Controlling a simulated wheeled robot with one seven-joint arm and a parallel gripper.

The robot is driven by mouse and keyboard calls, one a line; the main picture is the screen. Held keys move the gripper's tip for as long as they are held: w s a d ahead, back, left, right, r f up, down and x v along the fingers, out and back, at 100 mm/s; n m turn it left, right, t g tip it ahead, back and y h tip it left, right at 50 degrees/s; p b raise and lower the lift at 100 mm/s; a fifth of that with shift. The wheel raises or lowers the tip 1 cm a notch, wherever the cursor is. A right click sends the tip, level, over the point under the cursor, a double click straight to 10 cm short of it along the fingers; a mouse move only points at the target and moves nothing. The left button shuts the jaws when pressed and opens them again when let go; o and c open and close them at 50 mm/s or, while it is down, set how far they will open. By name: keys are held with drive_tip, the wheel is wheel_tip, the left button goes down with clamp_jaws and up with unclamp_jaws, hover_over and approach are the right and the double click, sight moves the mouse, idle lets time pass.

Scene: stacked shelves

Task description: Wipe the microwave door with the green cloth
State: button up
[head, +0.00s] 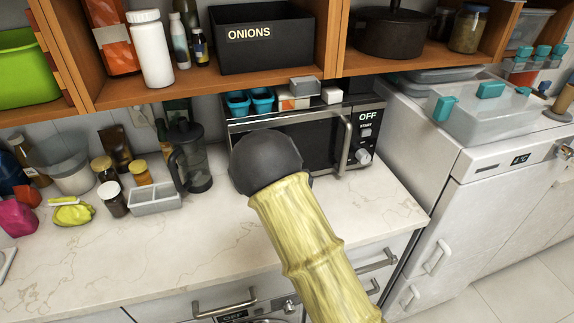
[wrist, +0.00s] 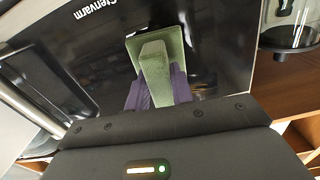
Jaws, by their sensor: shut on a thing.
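The microwave (head: 365,130) stands on the counter under the shelf, with its dark door (head: 312,142) shut. The door fills much of the wrist view (wrist: 225,75), with the lettering upside down. My gripper (wrist: 158,88) is shut on the green cloth (wrist: 150,58), which sticks out past the purple fingers. The cloth is right at the door's dark face; it looks pressed on it, but I cannot be sure of contact. In the head view my arm's dark end covers the door's left part and hides the fingers and cloth.
The door handle (head: 346,143) stands out at the door's right; it shows at left in the wrist view (wrist: 35,108). A French press (head: 192,160) stands left of the microwave. The counter front (head: 170,245) is clear.

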drive_tip(key=shift+s+a, duration=0.2)
drive_tip(key=shift+a, duration=0.45)
drive_tip(key=shift+s+a, duration=0.2)
drive_tip(key=shift+a, duration=0.4)
drive_tip(key=b+v, duration=0.3)
drive_tip(key=v, duration=0.3)
drive_tip(key=b+v, duration=0.1)
drive_tip(key=v, duration=0.2)
drive_tip(key=shift+b, duration=0.4)
drive_tip(key=shift+w+r, duration=0.1)
drive_tip(key=r+x, duration=0.1)
drive_tip(key=x, duration=0.5)
drive_tip(key=shift+w+r+p, duration=0.2)
drive_tip(key=shift+w+p, duration=0.1)
drive_tip(key=shift+w, duration=0.1)
